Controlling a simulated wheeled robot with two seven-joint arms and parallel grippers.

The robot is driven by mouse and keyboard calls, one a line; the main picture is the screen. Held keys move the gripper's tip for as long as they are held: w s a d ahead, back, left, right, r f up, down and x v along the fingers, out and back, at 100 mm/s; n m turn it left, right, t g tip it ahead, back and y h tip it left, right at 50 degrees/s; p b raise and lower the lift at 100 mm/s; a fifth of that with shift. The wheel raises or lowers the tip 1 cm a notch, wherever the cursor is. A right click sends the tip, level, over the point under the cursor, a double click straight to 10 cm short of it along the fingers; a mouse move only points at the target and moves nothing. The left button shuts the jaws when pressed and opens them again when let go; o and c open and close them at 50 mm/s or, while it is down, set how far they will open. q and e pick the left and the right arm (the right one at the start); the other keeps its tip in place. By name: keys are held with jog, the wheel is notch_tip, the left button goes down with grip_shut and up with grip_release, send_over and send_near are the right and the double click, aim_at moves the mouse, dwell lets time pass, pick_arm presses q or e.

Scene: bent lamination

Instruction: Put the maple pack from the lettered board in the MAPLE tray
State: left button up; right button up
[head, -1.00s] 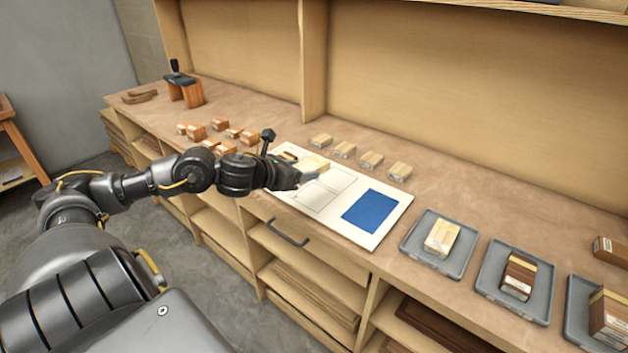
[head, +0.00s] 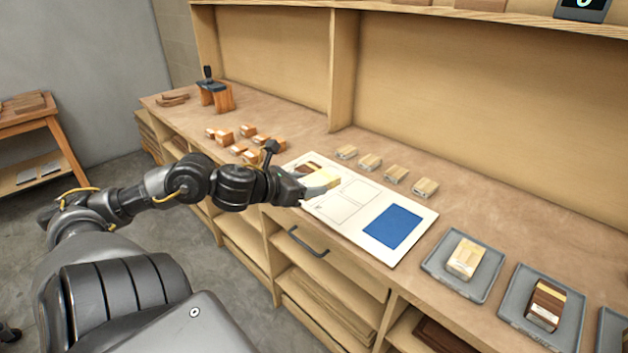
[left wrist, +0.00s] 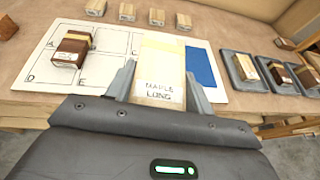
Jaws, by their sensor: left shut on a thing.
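My left gripper (head: 312,188) is shut on a pale maple pack (head: 323,179) over the left part of the white lettered board (head: 341,225). In the left wrist view the pack (left wrist: 160,62) lies between the two fingers (left wrist: 160,88), and its near end reads "MAPLE LONG". I cannot tell whether it touches the board. A dark brown pack with a pale band (left wrist: 72,50) stands on the board at the left. A grey tray (head: 436,266) holds a pale pack (head: 467,257); I cannot read a tray label. My right gripper is out of view.
A second grey tray (head: 512,312) holds a dark banded pack (head: 545,303), with a third tray (head: 612,330) at the right edge. Several pale blocks (head: 370,162) lie behind the board, and several reddish blocks (head: 240,149) lie left of it. A blue patch (head: 394,226) covers the board's right part.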

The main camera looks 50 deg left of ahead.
pick_arm(q)
jog(key=s+d+f+m+g+h, duration=0.1)
jog(key=d+f+m+g+h, duration=0.2)
jog(key=d, duration=0.8)
jog(key=d+f+m+g+h, duration=0.2)
jog(key=d+f+m+h, duration=0.2)
jog(key=d, duration=0.8)
jog(key=m+h, duration=0.2)
jog(key=shift+s+f+m+g+h, duration=0.3)
jog(key=shift+s+m+g+h, duration=0.05)
jog(key=shift+m+g+h, duration=0.05)
